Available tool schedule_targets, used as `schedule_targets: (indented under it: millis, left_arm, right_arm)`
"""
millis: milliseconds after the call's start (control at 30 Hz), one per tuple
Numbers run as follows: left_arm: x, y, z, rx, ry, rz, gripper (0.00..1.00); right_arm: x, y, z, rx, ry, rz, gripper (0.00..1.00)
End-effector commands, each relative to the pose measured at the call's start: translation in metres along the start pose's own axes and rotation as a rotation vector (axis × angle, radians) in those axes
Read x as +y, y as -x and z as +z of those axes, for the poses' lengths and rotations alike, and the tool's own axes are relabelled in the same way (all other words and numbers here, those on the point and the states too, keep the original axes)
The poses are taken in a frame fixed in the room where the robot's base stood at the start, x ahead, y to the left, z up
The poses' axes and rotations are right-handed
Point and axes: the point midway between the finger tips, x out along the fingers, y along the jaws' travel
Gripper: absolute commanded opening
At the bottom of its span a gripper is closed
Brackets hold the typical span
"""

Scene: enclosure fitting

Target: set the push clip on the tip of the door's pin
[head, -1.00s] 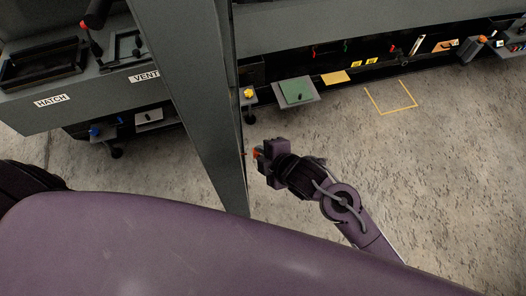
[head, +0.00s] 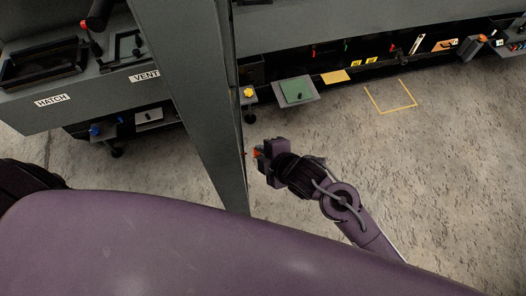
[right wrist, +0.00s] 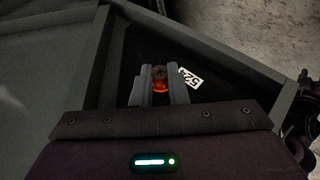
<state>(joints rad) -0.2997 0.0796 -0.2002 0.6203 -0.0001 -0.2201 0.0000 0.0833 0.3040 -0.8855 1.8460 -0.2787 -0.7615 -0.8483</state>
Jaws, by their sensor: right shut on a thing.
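My right gripper (head: 262,160) is beside the lower edge of the tall grey door panel (head: 190,90) in the head view. It is shut on a small orange-red piece, which looks like the push clip (right wrist: 160,86). In the right wrist view the piece sits between the two grey fingertips, with a dark round part at its top. I cannot tell whether that dark part is the clip or the door's pin behind it. The pin is not clearly seen in either view. My left gripper is not in view.
A white number label (right wrist: 189,78) is on a dark surface beyond the fingers. Grey frame edges (right wrist: 205,38) surround it. A shelf with HATCH and VENT labels (head: 52,100) stands left. A green plate (head: 296,90) lies behind. The floor at right is open, with a yellow outline (head: 412,105).

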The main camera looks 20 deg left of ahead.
Motion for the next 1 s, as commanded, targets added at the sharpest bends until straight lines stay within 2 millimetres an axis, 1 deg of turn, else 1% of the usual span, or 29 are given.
schedule_targets:
  millis: [333, 667, 1000]
  left_arm:
    - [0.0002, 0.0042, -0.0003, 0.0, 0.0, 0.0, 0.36]
    - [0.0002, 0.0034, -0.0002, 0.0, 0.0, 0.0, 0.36]
    - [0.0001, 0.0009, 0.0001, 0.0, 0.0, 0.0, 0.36]
  right_arm:
    - [0.0008, 0.0006, -0.0002, 0.0, 0.001, 0.0, 0.0]
    - [0.0001, -0.0002, -0.0005, 0.0, 0.0, 0.0, 0.0]
    - [0.0003, -0.0033, -0.0072, 0.001, 0.001, 0.001, 0.0]
